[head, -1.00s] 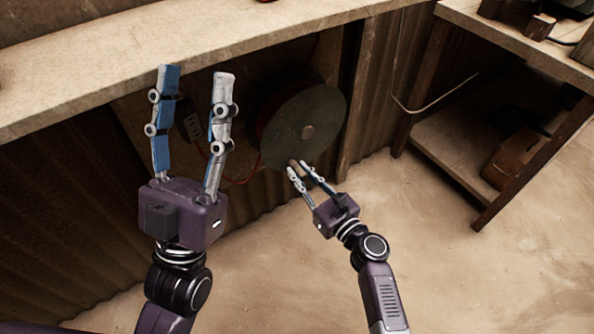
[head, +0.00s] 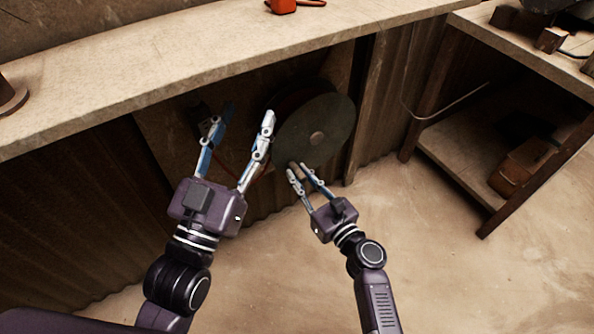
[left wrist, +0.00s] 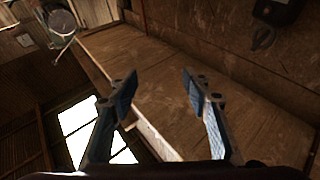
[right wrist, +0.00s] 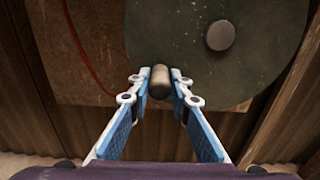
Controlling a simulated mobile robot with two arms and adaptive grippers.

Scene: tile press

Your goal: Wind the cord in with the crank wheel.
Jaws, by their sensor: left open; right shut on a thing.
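The crank wheel is a grey-green disc (head: 330,125) with a round hub, mounted under the bench top. It also fills the upper part of the right wrist view (right wrist: 265,75). Its peg handle (right wrist: 160,82) sits near the disc's lower left edge. My right gripper (head: 298,169) is shut on this handle, one finger on each side. A thin red cord (right wrist: 88,55) runs down the board left of the wheel. My left gripper (head: 248,112) is open and empty, left of the wheel and apart from it. In the head view its fingers hide part of the board and cord.
The bench top (head: 150,75) runs above the wheel, with an orange item (head: 283,5) on it. A wooden post stands right of the wheel. A second bench (head: 530,60) with a low shelf stands at the right. The floor (head: 430,270) in front is clear.

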